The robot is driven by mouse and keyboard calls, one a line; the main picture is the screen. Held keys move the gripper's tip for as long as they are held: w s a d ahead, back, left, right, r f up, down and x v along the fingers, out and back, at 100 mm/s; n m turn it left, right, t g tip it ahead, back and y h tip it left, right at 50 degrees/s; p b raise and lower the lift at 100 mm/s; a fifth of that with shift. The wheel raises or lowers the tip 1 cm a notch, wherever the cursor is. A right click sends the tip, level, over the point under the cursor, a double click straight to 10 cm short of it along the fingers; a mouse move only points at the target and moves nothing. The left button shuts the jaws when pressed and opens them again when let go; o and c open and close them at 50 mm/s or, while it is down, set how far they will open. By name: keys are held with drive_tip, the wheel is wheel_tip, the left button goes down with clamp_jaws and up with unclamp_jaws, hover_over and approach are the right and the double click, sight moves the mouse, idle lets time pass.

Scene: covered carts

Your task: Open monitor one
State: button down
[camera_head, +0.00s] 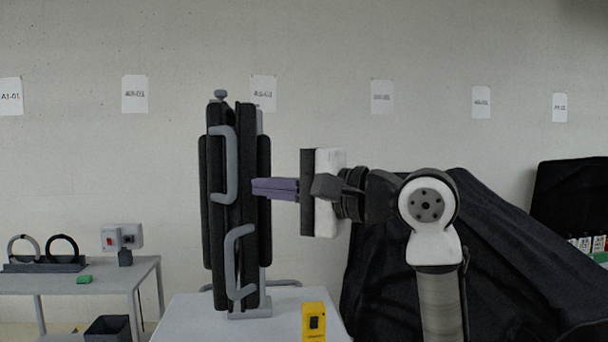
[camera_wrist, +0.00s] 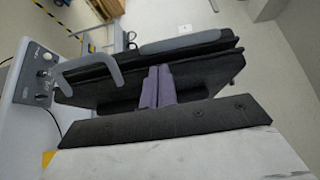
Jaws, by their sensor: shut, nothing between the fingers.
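The monitor (camera_head: 217,190) is a tall black unit of narrow panels seen nearly edge-on, with two grey handles (camera_head: 230,165), on a grey stand. In the wrist view, its dark panels (camera_wrist: 205,62) lie across the middle, with a grey handle (camera_wrist: 90,70) at the left. My gripper (camera_head: 256,187) has purple fingers pressed together, with nothing between them. Their tips are at the monitor's right side, overlapping its edge in the picture; I cannot tell if they touch. The fingers also show in the wrist view (camera_wrist: 158,74). No number shows on the monitor.
The monitor stands on a grey table (camera_head: 190,318) with a yellow device (camera_head: 314,322) at the front. A black-covered cart (camera_head: 500,260) fills the right behind my arm. A second table (camera_head: 75,283) at the left holds a rack with rings and a switch box (camera_head: 122,237).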

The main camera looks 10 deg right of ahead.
drive_tip(key=shift+s+a, duration=0.15)
drive_tip(key=shift+a, duration=0.6)
drive_tip(key=shift+a, duration=0.1)
